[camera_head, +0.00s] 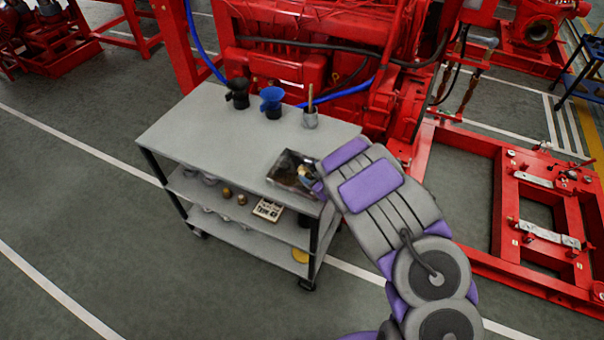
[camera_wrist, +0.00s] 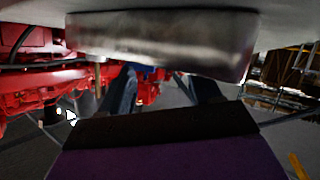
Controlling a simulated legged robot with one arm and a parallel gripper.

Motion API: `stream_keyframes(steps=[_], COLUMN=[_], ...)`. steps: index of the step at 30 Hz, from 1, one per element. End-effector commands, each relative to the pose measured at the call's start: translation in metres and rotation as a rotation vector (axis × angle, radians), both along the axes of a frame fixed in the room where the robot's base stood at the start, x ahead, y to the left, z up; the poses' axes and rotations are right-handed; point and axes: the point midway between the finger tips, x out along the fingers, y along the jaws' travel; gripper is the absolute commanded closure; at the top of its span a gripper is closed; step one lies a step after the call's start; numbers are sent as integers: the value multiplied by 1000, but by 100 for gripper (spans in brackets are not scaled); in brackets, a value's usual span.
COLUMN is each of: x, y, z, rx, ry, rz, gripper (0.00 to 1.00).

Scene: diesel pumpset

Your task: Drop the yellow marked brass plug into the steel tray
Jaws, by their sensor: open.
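The steel tray (camera_head: 286,166) lies on the cart top near its right front corner. It also shows large and close across the top of the wrist view (camera_wrist: 165,35). My gripper (camera_head: 317,182) is at the tray's right side, mostly hidden behind my wrist. In the wrist view its two dark fingers stand apart, with nothing seen held between them (camera_wrist: 165,85). A small pale, brassy shape (camera_head: 304,172) shows at the tray's right part; I cannot tell whether it is a plug. Two small brass pieces (camera_head: 234,195) stand on the middle shelf. No yellow mark is readable.
The grey cart (camera_head: 190,130) carries a black funnel-like item (camera_head: 238,94), a blue one (camera_head: 271,101) and a cup with a stick (camera_head: 310,118) at the back. A labelled card (camera_head: 268,210) lies on the middle shelf. Red machinery (camera_head: 300,65) stands close behind; floor is clear at left.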

Motion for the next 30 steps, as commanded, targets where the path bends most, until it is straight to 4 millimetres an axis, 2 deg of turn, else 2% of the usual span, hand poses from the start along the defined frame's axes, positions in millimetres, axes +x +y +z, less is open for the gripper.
stream_keyframes(steps=[17, 30], x=[-76, -106], y=[-64, -89], z=[40, 57], rx=[-3, 2], ry=[2, 7], rz=[-3, -4], gripper=[37, 37])
